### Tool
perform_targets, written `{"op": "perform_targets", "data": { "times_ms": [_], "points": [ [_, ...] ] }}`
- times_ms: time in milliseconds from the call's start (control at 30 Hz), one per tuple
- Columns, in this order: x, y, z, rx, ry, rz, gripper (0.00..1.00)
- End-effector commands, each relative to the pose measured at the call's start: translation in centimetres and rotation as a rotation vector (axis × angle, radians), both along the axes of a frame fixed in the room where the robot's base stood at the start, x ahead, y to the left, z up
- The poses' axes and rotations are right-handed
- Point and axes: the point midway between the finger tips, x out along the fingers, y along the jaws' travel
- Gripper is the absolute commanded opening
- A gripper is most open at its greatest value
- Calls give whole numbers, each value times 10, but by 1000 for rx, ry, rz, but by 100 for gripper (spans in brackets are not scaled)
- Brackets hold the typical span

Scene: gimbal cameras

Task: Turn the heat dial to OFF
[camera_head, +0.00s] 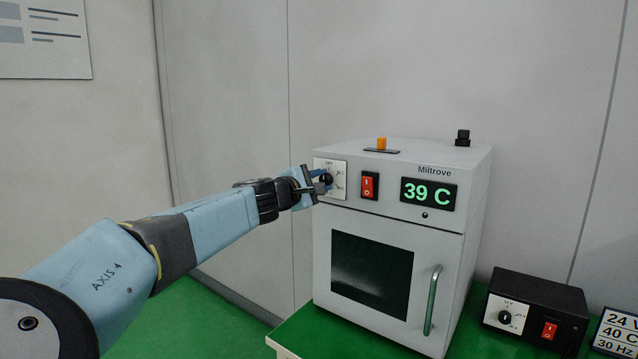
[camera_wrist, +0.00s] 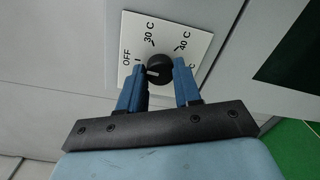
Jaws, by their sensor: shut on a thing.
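The heat dial (camera_wrist: 158,70) is a black round knob on a white plate with OFF, 30 C and 40 C marks; another mark is partly hidden by a finger. In the wrist view a white line on the knob lies on its left part, toward the OFF side; its exact setting is hard to tell. In the head view the dial (camera_head: 327,180) sits at the upper left of the grey oven (camera_head: 385,215). My gripper (camera_wrist: 159,68) has its two blue fingers on either side of the knob and is shut on it. In the head view my gripper (camera_head: 321,181) partly covers the plate.
Right of the dial are a red rocker switch (camera_head: 369,186) and a green display (camera_head: 428,194) reading 39 C. The oven door has a vertical handle (camera_head: 432,300). A black box (camera_head: 536,310) with its own dial and switch, and a sign (camera_head: 616,331), stand at right.

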Motion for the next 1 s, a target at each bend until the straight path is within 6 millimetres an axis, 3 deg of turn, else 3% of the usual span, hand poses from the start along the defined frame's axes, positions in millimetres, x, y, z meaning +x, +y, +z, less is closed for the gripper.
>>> {"op": "perform_targets", "data": {
  "times_ms": [667,700,933,1000],
  "points": [
    [0,3,-3,-49,41,7,3],
    [1,3,-3,-48,42,7,36],
    [0,2,-2,-48,40,3,58],
    [0,1,-1,-48,40,3,59]
  ]
}}
